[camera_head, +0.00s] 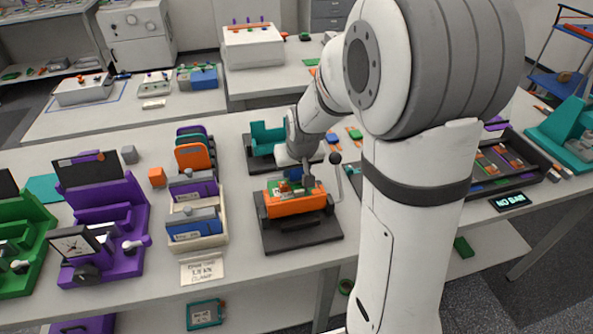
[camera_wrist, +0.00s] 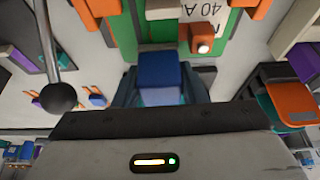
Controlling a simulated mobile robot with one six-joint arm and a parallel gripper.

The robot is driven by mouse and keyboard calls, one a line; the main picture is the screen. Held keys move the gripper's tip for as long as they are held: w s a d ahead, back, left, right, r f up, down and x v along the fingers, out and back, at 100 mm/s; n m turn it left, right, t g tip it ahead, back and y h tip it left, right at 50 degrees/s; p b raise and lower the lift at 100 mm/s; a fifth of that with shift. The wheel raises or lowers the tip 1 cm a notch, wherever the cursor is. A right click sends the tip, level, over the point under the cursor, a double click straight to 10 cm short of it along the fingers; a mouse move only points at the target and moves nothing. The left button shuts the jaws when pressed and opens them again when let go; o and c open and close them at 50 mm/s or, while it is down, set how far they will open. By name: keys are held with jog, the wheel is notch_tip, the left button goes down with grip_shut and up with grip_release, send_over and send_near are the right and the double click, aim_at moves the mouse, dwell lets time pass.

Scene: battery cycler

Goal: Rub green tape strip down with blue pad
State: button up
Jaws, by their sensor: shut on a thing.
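My gripper (camera_head: 293,174) is shut on the blue pad (camera_wrist: 159,72), pointing down over the orange block-shaped unit (camera_head: 297,205) on a dark base. In the wrist view the pad sits between the fingers, with a green surface (camera_wrist: 212,48) just beyond it. A little green (camera_head: 301,187) also shows on top of the orange unit in the head view. I cannot tell which part of the green is the tape strip, nor whether the pad touches it. The wrist view also shows an upside-down "40 A" label (camera_wrist: 200,12).
A lever with a black knob (camera_head: 335,158) stands close to the gripper's right. A cream rack (camera_head: 198,238) with blue and purple units is to the left, beside a purple fixture (camera_head: 105,220). A teal fixture (camera_head: 267,138) stands behind. A dark tray (camera_head: 505,165) lies right.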

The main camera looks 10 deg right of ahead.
dwell(0.4)
jog(key=shift+s, duration=0.7)
jog(key=shift+r+p, duration=1.7)
jog(key=shift+r, duration=1.4)
jog(key=shift+f, duration=0.15)
